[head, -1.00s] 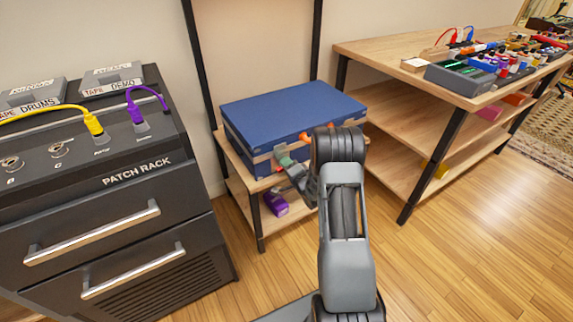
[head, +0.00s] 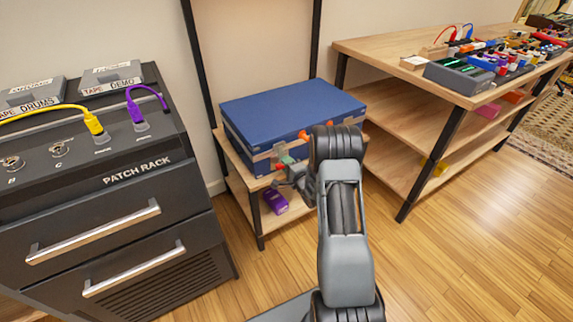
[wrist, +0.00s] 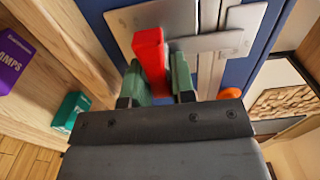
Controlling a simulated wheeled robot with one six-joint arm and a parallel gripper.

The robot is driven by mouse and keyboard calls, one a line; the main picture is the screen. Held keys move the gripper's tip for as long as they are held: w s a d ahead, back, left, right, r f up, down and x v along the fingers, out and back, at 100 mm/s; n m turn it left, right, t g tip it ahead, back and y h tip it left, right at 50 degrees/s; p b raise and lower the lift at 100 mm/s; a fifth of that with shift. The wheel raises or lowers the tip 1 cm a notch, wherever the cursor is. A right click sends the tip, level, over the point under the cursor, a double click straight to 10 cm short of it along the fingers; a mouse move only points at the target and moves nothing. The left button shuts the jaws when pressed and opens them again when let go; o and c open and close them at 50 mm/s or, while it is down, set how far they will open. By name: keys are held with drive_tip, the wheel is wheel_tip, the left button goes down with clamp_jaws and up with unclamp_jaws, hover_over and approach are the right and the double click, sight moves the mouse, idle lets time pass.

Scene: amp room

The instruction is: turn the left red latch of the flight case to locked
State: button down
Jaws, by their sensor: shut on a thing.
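The blue flight case (head: 290,105) lies flat on a wooden shelf stand. In the wrist view its blue side (wrist: 98,12) carries metal plates. The red latch (wrist: 150,52) stands upright in the wrist view, against a metal plate. My gripper (wrist: 160,80) has green fingertips, one on each side of the latch's lower end, and is shut on it. In the head view my gripper (head: 284,163) is at the case's front face, near its left end, partly hidden by my arm. I cannot tell from the picture whether the latch is locked.
An orange part (head: 304,135) sits on the case front, also in the wrist view (wrist: 231,93). A purple box (head: 275,201) is on the lower shelf; a teal box (wrist: 70,111) shows in the wrist view. The patch rack (head: 100,200) stands left, a wooden bench (head: 400,75) right.

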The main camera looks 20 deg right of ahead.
drive_tip(key=c, duration=1)
unclamp_jaws()
drive_tip(key=shift+o, duration=0.2)
drive_tip(key=s+d+p, duration=0.1)
drive_tip(key=s+p, duration=0.1)
drive_tip(key=s, duration=1.1)
drive_tip(key=shift+s+d+p, duration=0.3)
drive_tip(key=shift+s+p, duration=0.05)
drive_tip(key=shift+p, duration=0.05)
